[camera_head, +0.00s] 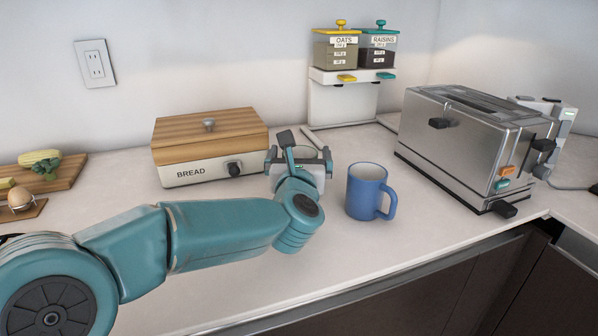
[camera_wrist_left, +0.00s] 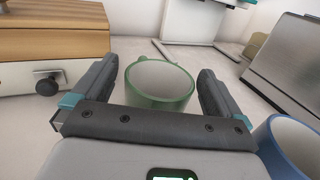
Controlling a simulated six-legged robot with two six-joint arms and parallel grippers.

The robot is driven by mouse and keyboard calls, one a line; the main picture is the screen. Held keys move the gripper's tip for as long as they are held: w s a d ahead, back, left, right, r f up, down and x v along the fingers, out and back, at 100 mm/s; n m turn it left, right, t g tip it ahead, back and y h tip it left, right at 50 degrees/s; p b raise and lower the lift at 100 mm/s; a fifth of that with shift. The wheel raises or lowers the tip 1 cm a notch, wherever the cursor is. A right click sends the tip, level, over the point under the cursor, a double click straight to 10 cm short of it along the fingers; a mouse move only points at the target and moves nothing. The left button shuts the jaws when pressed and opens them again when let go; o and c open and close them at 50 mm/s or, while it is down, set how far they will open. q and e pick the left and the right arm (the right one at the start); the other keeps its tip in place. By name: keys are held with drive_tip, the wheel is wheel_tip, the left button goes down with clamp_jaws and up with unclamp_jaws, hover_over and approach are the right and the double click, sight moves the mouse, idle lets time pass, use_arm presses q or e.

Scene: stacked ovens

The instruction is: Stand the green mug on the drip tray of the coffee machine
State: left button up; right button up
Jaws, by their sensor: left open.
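The green mug (camera_wrist_left: 160,101) stands upright on the counter in the left wrist view, its pale inside showing. A small green part at its far rim may be the handle. My left gripper (camera_wrist_left: 158,72) is open, with one finger on each side of the mug; I cannot tell whether they touch it. In the head view my left gripper (camera_head: 299,160) is in front of the bread box's right end and largely hides the mug. I cannot make out a coffee machine or drip tray. My right gripper is not in view.
A blue mug (camera_head: 366,190) stands close to the right of my left gripper and also shows in the wrist view (camera_wrist_left: 290,150). A bread box (camera_head: 208,150) is behind left, a toaster (camera_head: 470,145) right, an oats and raisins dispenser (camera_head: 343,100) behind. The front counter is clear.

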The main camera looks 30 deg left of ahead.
use_arm(q)
drive_tip(key=shift+x, duration=0.85)
drive_tip(key=c, duration=1.4)
drive_tip(key=shift+o, duration=0.2)
wheel_tip(320, 180, up, 20)
drive_tip(key=p, duration=0.7)
drive_tip(key=shift+p, duration=0.35)
